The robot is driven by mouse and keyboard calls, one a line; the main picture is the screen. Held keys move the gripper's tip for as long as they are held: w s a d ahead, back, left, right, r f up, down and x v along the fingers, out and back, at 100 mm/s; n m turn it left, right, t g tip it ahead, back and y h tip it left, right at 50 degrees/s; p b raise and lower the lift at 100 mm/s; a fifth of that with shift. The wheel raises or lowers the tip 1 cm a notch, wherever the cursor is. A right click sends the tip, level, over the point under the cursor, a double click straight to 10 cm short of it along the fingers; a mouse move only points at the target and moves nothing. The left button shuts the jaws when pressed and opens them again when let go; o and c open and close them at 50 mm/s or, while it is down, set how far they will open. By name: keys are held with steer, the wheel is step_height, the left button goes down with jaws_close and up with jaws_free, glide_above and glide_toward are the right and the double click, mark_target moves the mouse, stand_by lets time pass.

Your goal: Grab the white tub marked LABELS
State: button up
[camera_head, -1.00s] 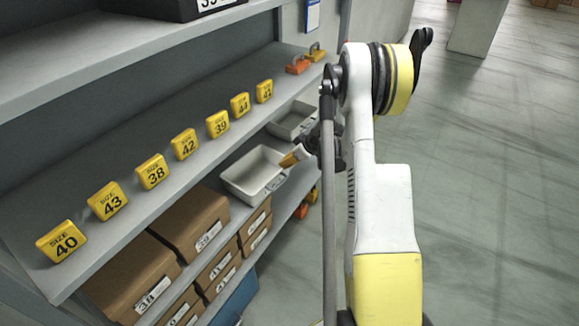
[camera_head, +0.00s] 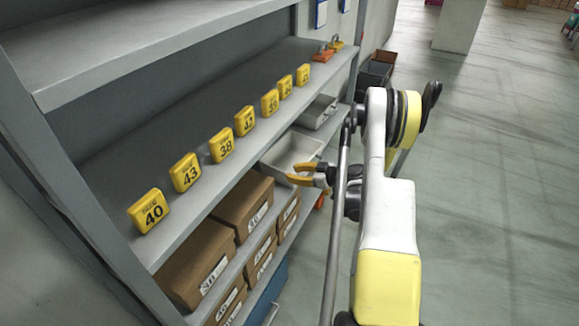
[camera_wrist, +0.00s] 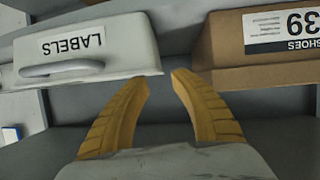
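The white tub marked LABELS (camera_wrist: 100,48) is at the upper left of the wrist view. Its label reads upside down there, and a loop handle shows on its front. In the head view, an open white tub (camera_head: 290,150) sits on the shelf below the yellow size blocks, and my gripper (camera_head: 293,172) is at its front right side. My gripper's two yellow fingers also show in the wrist view (camera_wrist: 160,77), apart with nothing between them. The tub is left of and beyond the fingertips, not between them. In the head view, the fingers partly cover the tub's front.
A brown shoe box (camera_wrist: 225,50) marked 39 is right of the fingers in the wrist view. In the head view, a second grey tub (camera_head: 318,112) stands behind the white one. Brown boxes (camera_head: 243,203) fill the shelves at left. The floor at right is clear.

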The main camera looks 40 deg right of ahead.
mark_target(279, 170)
steer(key=b+x, duration=0.3)
steer(key=x, duration=0.4)
steer(key=shift+w+d+r, duration=0.1)
steer(key=shift+w, duration=0.25)
steer(key=shift+r, duration=0.1)
jaws_close()
